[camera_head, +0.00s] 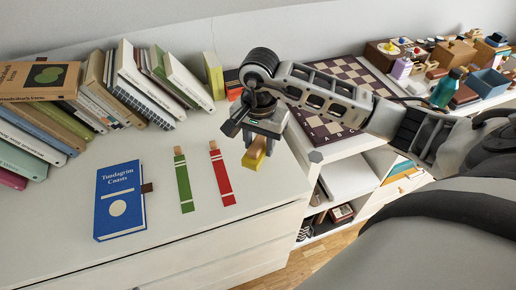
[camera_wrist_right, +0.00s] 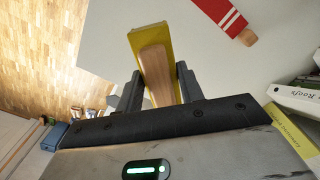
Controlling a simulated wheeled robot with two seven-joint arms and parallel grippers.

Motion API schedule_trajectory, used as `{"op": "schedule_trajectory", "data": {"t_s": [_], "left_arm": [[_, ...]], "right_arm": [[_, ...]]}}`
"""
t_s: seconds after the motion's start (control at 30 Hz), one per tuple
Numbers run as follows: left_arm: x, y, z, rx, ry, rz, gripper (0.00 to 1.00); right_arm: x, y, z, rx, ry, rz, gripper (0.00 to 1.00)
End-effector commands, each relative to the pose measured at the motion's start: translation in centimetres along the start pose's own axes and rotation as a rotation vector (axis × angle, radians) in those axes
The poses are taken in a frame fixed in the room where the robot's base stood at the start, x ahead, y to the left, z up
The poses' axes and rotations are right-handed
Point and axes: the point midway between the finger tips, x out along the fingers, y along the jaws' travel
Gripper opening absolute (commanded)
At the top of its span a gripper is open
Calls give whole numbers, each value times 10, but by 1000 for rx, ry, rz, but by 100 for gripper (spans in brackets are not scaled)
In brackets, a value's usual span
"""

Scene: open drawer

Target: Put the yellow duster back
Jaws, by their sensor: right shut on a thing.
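The yellow duster (camera_head: 252,160) has a yellow body and a light wooden handle. My right gripper (camera_head: 262,134) is shut on it, with the duster hanging below the jaws near the right edge of the white cabinet top (camera_head: 230,217). In the right wrist view the two fingers stand on either side of the wooden handle (camera_wrist_right: 157,75), and the yellow part (camera_wrist_right: 147,36) reaches beyond them. I cannot tell whether the duster touches the top. My left gripper is not in view.
A red strip (camera_head: 220,173) and a green strip (camera_head: 184,182), both white-banded, lie left of the duster. A blue book (camera_head: 121,200) lies further left. Leaning books (camera_head: 130,85) line the back. A checkered board (camera_head: 335,90) is behind my right arm.

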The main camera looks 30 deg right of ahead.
Motion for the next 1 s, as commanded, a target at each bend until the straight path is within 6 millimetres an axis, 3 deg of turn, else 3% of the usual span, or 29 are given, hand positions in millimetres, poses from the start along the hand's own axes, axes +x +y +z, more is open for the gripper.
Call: {"op": "schedule_trajectory", "data": {"t_s": [0.33,0.77,0.8,0.87,1.0], "left_arm": [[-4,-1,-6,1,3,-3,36],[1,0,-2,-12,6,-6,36],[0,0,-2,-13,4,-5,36],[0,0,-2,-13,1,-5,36],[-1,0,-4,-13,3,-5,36]], "right_arm": [[36,-5,-6,1,-3,1,16],[45,-6,-7,-1,2,-1,16],[44,-6,-7,-1,2,-1,43],[44,-6,-6,-1,1,-1,59],[44,-6,-6,-1,1,0,59]]}}
